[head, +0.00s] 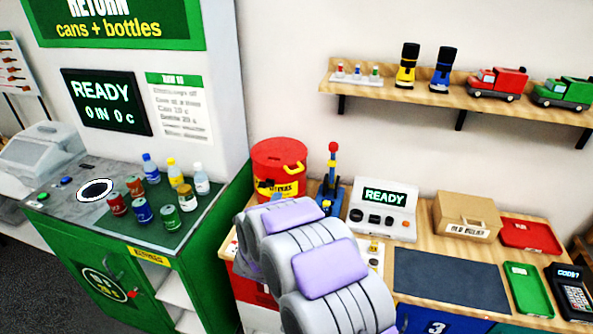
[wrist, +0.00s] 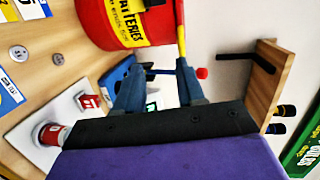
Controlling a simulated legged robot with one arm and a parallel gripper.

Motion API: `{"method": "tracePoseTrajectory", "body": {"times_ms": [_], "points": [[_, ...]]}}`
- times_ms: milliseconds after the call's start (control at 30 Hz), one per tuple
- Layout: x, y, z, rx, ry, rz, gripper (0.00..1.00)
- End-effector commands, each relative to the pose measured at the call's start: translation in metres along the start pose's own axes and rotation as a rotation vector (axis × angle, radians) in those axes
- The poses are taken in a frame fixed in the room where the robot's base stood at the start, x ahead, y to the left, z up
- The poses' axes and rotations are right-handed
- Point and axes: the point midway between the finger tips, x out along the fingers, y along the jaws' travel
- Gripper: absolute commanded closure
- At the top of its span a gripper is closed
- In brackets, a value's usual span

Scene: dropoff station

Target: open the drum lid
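The red drum (head: 262,160) stands on the wooden counter, right of the green return machine. Its red lid (head: 279,152) appears shut on top, with a yellow handle (head: 300,169) at its right side. A yellow batteries label is on the drum's front. In the wrist view the drum (wrist: 97,22) fills the top, turned sideways, with a yellow strip (wrist: 181,42) at its right edge, close to the right finger. My gripper (wrist: 160,70) is open, its two fingers apart, pointing at the drum. In the head view my arm covers the drum's lower front and most of the gripper.
A blue-based lever with a red ball (head: 333,147) stands just right of the drum. A console reading READY (head: 383,208) and a cardboard box (head: 466,216) are further right. A wall shelf (head: 440,96) holds toys and torches above. Cans and bottles stand on the green machine at left.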

Motion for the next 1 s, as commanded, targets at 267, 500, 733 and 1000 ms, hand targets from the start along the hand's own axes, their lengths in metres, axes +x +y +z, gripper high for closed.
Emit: {"method": "tracePoseTrajectory", "body": {"times_ms": [267,500,733,1000], "points": [[0.000,0.011,-0.012,0.113,0.120,-0.239,0.61],[0.004,0.007,-0.017,0.135,0.139,-0.294,0.61],[0.039,-0.002,-0.024,0.134,0.140,-0.293,0.61],[0.087,-0.016,-0.030,0.135,0.138,-0.291,0.61]]}}
